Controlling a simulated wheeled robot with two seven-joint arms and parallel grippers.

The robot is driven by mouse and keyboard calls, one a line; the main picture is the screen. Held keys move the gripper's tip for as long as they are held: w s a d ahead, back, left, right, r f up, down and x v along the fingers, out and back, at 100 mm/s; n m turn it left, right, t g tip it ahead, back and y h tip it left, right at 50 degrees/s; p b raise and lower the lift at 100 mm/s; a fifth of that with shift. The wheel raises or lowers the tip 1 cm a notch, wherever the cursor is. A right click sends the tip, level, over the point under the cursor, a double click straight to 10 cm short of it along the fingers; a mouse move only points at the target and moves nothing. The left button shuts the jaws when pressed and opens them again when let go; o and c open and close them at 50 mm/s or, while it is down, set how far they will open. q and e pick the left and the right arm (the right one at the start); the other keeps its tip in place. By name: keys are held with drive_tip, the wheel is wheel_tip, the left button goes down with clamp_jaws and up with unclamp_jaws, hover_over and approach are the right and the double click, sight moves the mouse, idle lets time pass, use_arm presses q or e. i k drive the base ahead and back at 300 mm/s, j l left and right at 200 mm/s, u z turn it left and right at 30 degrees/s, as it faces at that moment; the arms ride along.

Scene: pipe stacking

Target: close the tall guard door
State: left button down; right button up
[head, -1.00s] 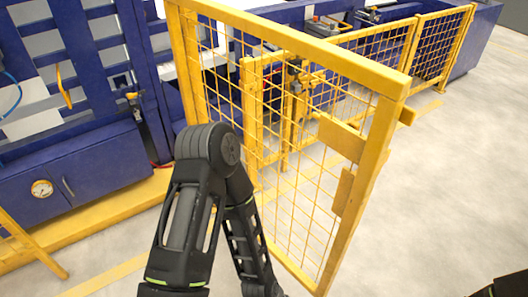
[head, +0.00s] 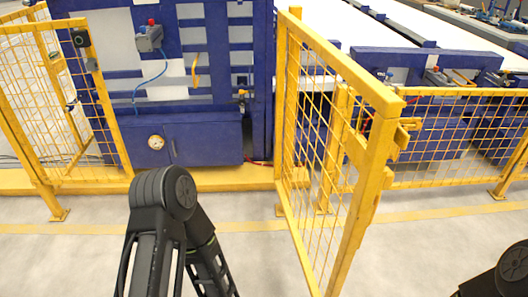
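The tall guard door (head: 373,184) is a yellow frame with wire mesh. It stands open at the right of centre in the head view, swung out toward me from its hinge side at the yellow post (head: 282,110). A latch block (head: 403,133) sits on its near edge. My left arm rises in front, left of the door, with a clear gap at its upper part; its gripper is below the picture. Part of my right arm shows at the bottom right corner, and its gripper is out of view.
A blue machine (head: 205,138) with a gauge stands behind the doorway. A yellow mesh fence (head: 75,110) with a dark switch box (head: 80,39) is at the left. A low fence (head: 450,140) runs right. The grey floor (head: 80,260) in front is clear.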

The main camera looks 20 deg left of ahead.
sight(370, 157)
drive_tip(key=i+l+u, duration=0.1)
drive_tip(key=l+u, duration=1.25)
drive_tip(key=i+l, duration=0.1)
drive_tip(key=l, duration=0.2)
drive_tip(key=l+z, duration=0.1)
drive_tip(key=l, duration=0.2)
drive_tip(key=i+l, duration=0.15)
drive_tip(key=l, duration=0.15)
drive_tip(key=z, duration=0.05)
